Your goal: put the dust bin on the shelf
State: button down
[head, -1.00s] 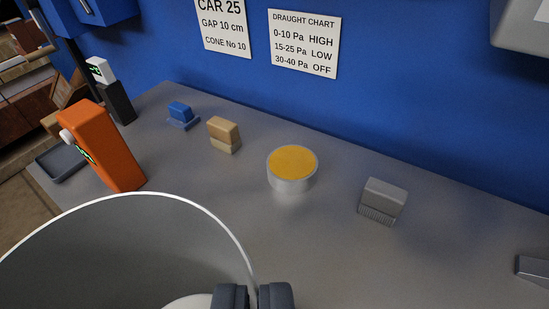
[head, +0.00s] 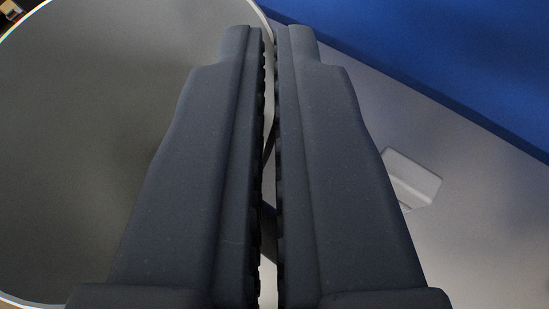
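The dust bin (head: 90,140) is a wide round grey vessel with a thin white rim, and it fills the left of the head view. I look down into it, and its lower part is out of view. My gripper (head: 265,38) is in the middle, very large and close, with its two dark fingers nearly together. The bin's wall runs into the narrow gap between the fingers, and they are shut on it at the rim. The fingers hide part of the right wall. I cannot tell which surface is the shelf.
A grey surface (head: 465,225) lies to the right of the fingers, with a pale grey block (head: 412,180) on it. A blue wall (head: 450,50) rises behind, at the upper right. A strip of clutter shows at the top left corner.

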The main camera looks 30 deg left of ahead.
notch_tip(320, 180, down, 7)
jog(key=c, duration=1.7)
grip_release()
jog(key=shift+d, duration=0.1)
jog(key=shift+r, duration=0.1)
jog(key=shift+v, duration=6)
